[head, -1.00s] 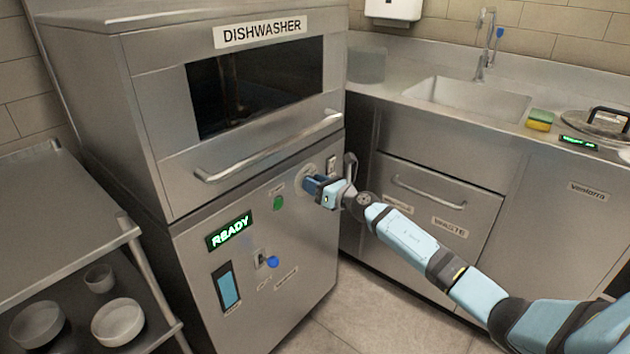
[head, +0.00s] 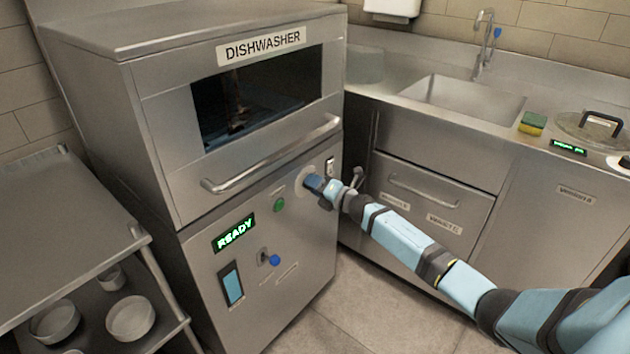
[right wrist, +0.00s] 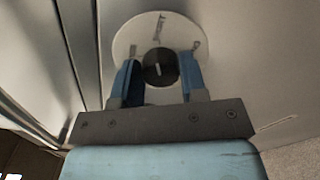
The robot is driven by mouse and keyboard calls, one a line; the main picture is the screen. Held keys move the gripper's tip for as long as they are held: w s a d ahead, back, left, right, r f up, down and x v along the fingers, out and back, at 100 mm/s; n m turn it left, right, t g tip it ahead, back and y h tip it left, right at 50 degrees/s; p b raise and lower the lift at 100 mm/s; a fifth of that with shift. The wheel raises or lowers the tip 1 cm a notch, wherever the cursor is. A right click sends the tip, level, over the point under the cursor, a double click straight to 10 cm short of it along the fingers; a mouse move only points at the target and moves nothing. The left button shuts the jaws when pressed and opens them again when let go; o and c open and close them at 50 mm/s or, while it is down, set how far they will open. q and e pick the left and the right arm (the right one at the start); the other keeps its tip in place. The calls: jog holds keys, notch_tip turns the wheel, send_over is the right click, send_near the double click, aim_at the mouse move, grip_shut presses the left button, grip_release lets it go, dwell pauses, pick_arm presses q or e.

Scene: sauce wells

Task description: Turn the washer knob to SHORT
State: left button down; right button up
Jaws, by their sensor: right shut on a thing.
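The washer knob (right wrist: 158,68) is dark and round with a light pointer line, set on a pale round dial plate (right wrist: 127,44) with small marks. The plate's edge also shows in the head view (head: 301,183) on the dishwasher front. My right gripper (right wrist: 160,75) is shut on the knob, with one blue finger on each side of it. In the head view my right gripper (head: 316,186) hides the knob. The pointer line runs close to upright in the right wrist view; the dial's lettering is too small to read. My left gripper is not in view.
The dishwasher (head: 150,160) has a long door handle (head: 275,155) above the knob. A rack (head: 60,215) with bowls stands left; a sink counter (head: 420,108) stands right.

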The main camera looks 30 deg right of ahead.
pick_arm(q)
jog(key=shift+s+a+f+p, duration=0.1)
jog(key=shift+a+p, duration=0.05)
jog(key=shift+p, duration=0.15)
pick_arm(e)
jog(key=shift+m, duration=0.7)
jog(key=shift+f, duration=0.1)
jog(key=o, duration=0.9)
pick_arm(q)
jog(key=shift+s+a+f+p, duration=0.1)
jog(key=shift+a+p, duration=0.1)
jog(key=shift+p, duration=0.75)
pick_arm(e)
jog(key=shift+v, duration=6.9)
